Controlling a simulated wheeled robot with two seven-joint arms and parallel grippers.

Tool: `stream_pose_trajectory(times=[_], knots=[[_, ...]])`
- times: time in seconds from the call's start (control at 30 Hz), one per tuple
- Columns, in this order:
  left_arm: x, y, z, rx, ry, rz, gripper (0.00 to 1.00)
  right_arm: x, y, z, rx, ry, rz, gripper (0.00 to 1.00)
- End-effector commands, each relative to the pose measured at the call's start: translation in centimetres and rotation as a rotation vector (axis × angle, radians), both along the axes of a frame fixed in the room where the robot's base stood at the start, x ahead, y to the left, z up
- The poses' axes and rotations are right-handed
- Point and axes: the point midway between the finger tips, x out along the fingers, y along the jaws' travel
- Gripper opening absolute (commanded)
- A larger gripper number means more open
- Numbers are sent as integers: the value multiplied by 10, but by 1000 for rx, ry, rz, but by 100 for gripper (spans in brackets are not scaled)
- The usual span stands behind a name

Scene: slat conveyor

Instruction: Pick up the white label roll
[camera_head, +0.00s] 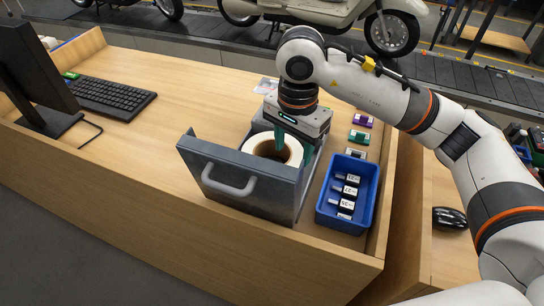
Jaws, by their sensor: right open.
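The white label roll (257,143) lies inside an open grey metal drawer (240,190) on the wooden desk. Its brown core faces up, and its lower part is hidden by the drawer's front wall. One finger appears to reach into the core and the other outside the roll's wall; contact cannot be told. My left gripper is not in view.
A blue bin (337,220) with several labelled items stands right of the drawer. Small purple and green items (360,136) lie behind it. A keyboard (108,95) and monitor (35,75) are at the left. The desk between keyboard and drawer is clear.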

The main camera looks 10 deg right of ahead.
Motion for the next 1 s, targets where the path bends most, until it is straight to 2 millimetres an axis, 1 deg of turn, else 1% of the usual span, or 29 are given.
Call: stream_pose_trajectory(times=[0.03,0.1,0.23,0.33,0.47,0.5,0.6,0.7,0.87,0.9,0.97,1.0], knots=[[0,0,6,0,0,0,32,-1,0,-5,0,5,-1,51],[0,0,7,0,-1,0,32,0,0,-13,0,3,0,51],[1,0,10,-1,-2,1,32,1,0,-21,0,1,0,51],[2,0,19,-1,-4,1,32,3,-2,-30,-1,4,-3,51],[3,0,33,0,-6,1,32,7,-4,-50,-1,7,-1,51],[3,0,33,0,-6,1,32,7,-3,-57,-1,4,-1,51],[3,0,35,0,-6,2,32,7,-3,-68,0,2,-1,51],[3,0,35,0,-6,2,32,7,-3,-73,1,0,1,51],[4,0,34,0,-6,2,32,8,-3,-73,1,-1,1,51],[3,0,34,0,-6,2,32,8,-3,-73,1,-1,0,48],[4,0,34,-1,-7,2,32,8,-3,-73,1,-1,0,38],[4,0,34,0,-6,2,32,8,-3,-73,1,-1,0,32]])
